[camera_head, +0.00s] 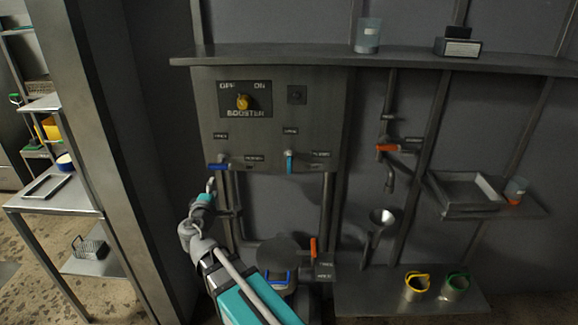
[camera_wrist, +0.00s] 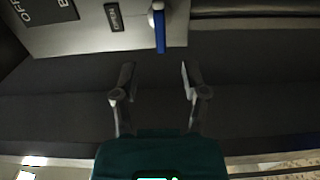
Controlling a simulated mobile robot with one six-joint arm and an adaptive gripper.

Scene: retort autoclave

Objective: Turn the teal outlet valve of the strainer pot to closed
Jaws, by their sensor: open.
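A teal valve handle (camera_head: 290,162) hangs straight down under the front panel, with small labels above it and to its right that I cannot read surely. A dark blue valve handle (camera_head: 218,166) is to its left, lying roughly sideways in the head view; it also shows in the wrist view (camera_wrist: 160,30). A dark round pot (camera_head: 280,250) stands low below the panel; which valve belongs to it I cannot tell. My gripper (camera_head: 211,185) is just below the blue handle, left of the teal one. In the wrist view my gripper (camera_wrist: 158,82) is open and empty, apart from the blue handle.
The panel (camera_head: 330,100) carries a yellow booster knob (camera_head: 243,102). A shelf (camera_head: 390,60) runs above. An orange handle (camera_head: 313,248) is beside the pot. An orange valve (camera_head: 387,148) and a funnel (camera_head: 381,217) are at right. Vertical pipes run below the panel.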

